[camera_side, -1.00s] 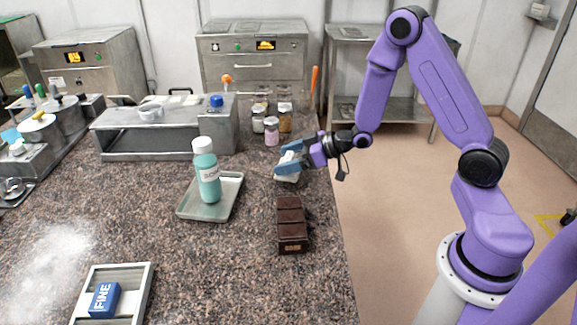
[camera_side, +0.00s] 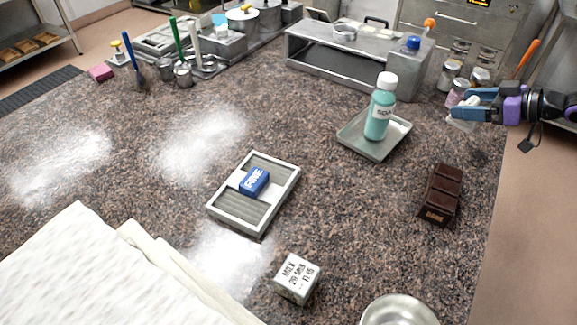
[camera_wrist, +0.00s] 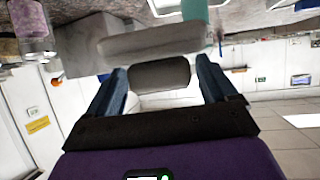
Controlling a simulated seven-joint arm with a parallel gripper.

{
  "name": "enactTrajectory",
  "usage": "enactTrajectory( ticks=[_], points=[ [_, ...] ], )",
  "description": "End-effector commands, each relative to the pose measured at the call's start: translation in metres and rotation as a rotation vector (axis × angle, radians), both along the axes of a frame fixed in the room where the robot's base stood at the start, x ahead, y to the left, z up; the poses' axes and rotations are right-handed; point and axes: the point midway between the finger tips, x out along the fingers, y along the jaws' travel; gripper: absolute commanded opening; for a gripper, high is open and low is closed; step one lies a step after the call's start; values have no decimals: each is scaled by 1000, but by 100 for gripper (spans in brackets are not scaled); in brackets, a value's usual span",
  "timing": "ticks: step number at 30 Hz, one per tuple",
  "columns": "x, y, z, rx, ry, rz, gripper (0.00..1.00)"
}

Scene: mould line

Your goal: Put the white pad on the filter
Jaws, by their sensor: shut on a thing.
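My gripper (camera_side: 466,109) is at the right edge of the counter, shut on a whitish thing that looks like the white pad (camera_side: 463,124). It holds the pad close over the counter; I cannot tell if they touch. In the wrist view the pad (camera_wrist: 150,42) shows pale and shaded between and beyond the blue fingers (camera_wrist: 160,73). A white-framed panel with grey slats, which looks like the filter (camera_side: 262,215), lies flat on the counter, left of and nearer the camera than my gripper. A blue block marked FINE (camera_side: 255,181) lies on it.
A teal bottle (camera_side: 379,115) stands in a grey tray (camera_side: 376,150). A dark brown ridged block (camera_side: 441,195), a small carton (camera_side: 297,278) and a round metal dish (camera_side: 398,312) are nearer. Jars (camera_side: 449,75) stand behind my gripper. The counter around the panel is mostly clear.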

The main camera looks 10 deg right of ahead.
Motion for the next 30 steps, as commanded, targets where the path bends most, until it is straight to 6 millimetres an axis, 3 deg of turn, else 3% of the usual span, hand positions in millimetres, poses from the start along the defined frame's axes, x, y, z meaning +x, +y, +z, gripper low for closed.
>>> enactTrajectory(
  ticks=[5,11,21,24,30],
  points=[
    [4,72,13,-7,-6,114,54],
    [-8,164,30,-11,-6,251,54],
    [-65,306,62,-6,-5,464,54],
    [-86,338,70,-2,-4,516,54],
    [-116,376,81,3,-1,578,54]
  ],
)
